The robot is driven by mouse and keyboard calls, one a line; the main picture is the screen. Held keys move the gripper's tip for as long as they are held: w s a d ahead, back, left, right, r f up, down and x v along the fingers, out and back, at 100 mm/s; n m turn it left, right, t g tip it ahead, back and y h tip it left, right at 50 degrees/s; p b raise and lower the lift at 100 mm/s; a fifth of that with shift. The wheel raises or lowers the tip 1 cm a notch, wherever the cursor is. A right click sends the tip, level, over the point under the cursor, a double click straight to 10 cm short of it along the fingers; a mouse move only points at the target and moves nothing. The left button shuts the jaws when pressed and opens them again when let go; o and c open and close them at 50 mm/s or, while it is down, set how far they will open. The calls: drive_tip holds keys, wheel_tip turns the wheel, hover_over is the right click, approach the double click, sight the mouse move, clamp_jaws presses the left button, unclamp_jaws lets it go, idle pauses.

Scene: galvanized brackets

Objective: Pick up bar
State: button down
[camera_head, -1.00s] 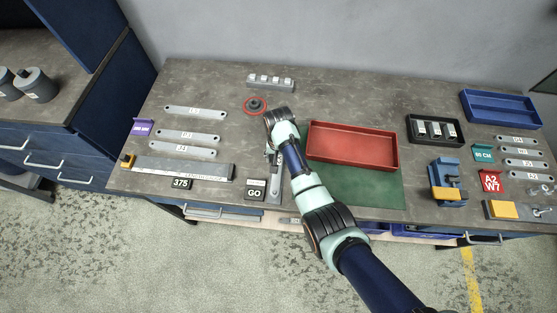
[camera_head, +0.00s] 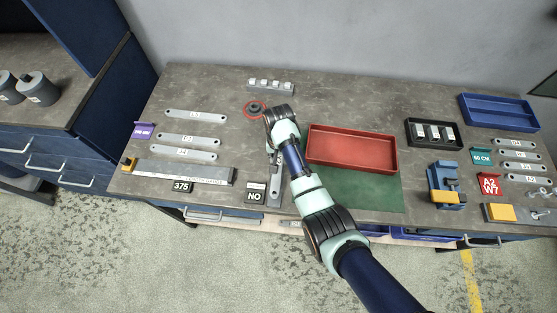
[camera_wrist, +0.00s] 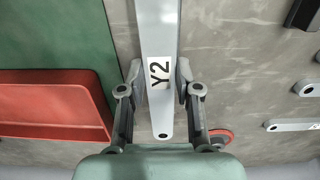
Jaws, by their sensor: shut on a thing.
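A grey flat bar (camera_head: 274,190) labelled Y2 lies lengthwise near the front edge of the bench, just right of a small black sign (camera_head: 255,194) reading NO. In the wrist view the bar (camera_wrist: 158,30) runs up from between my fingers, with its holed end towards my palm. My gripper (camera_wrist: 158,82) is shut on the bar, one finger on each side of the label. In the head view the fingers (camera_head: 275,156) are partly hidden by my arm. I cannot tell whether the bar touches the bench.
A red tray (camera_head: 352,165) and green mat (camera_head: 375,190) are right of the bar. Several labelled bars and a long ruled gauge (camera_head: 185,173) lie left. A red ring with a dark knob (camera_head: 255,108) and a slotted block (camera_head: 270,87) are behind. A blue vise (camera_head: 445,187) stands further right.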

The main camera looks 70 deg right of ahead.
sight(278, 160)
wheel_tip(278, 160, up, 17)
drive_tip(key=p, duration=0.6)
